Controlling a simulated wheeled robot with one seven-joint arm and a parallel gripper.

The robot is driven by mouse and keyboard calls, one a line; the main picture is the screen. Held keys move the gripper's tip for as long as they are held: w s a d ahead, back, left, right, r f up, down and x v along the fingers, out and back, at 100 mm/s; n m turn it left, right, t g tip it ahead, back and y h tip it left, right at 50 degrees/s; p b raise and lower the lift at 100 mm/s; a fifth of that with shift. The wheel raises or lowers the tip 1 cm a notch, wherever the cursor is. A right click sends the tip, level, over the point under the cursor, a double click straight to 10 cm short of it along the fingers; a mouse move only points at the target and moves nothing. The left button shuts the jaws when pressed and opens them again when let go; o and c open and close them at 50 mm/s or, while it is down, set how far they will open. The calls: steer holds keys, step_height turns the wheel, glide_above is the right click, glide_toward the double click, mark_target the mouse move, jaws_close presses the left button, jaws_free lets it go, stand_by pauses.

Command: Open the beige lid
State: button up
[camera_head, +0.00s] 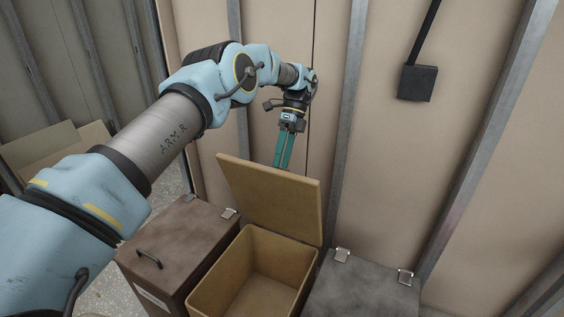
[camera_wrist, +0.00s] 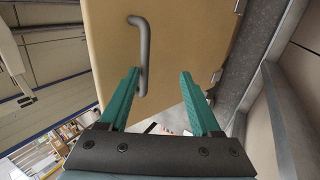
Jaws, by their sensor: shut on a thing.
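The beige lid (camera_head: 270,198) stands raised, roughly upright, at the back of the open beige box (camera_head: 228,270). The box's inside shows and looks empty. My gripper (camera_head: 284,164) is behind the raised lid, its teal fingers pointing down, the tips hidden by the lid. In the wrist view, the lid's outer face (camera_wrist: 190,35) fills the upper middle, with its grey bar handle (camera_wrist: 143,50) beside the left finger of my gripper (camera_wrist: 160,75). The fingers are shut on the lid at its handle, though the exact contact is hard to see.
A brown lidded box (camera_head: 185,240) stands shut to the left, and a grey lidded box (camera_head: 365,287) shut to the right. The panelled wall (camera_head: 335,110) with metal uprights is close behind my gripper. A dark wall fixture (camera_head: 417,83) hangs at upper right.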

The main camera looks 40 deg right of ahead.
step_height(320, 180, up, 9)
steer(key=b, duration=0.2)
steer(key=shift+r, duration=0.15)
stand_by(0.4)
steer(key=w+a+n+h, duration=0.1)
steer(key=w+a+n, duration=0.3)
steer(key=a, duration=0.5)
steer(key=w+a+n+t+h, duration=0.1)
steer(key=w+a+n+h, duration=0.15)
steer(key=a+n, duration=0.45)
steer(key=w+a+n+h, duration=0.1)
steer(key=w+a+n, duration=0.3)
steer(key=a, duration=0.6)
steer(key=s+a+f+n+t, duration=0.1)
steer(key=s+a+n, duration=0.3)
steer(key=a, duration=0.3)
steer(key=s+a+f+n+t+h, duration=0.1)
steer(key=s+a+n, duration=0.3)
steer(key=a, duration=0.4)
steer(key=s+a+f+n+t, duration=0.1)
steer(key=s+a+f+n, duration=0.1)
steer(key=s+a+n, duration=0.3)
steer(key=a+n, duration=0.1)
steer(key=a, duration=0.2)
steer(key=shift+n+t, duration=0.3)
steer(key=shift+o, duration=0.2)
steer(key=shift+h, duration=0.25)
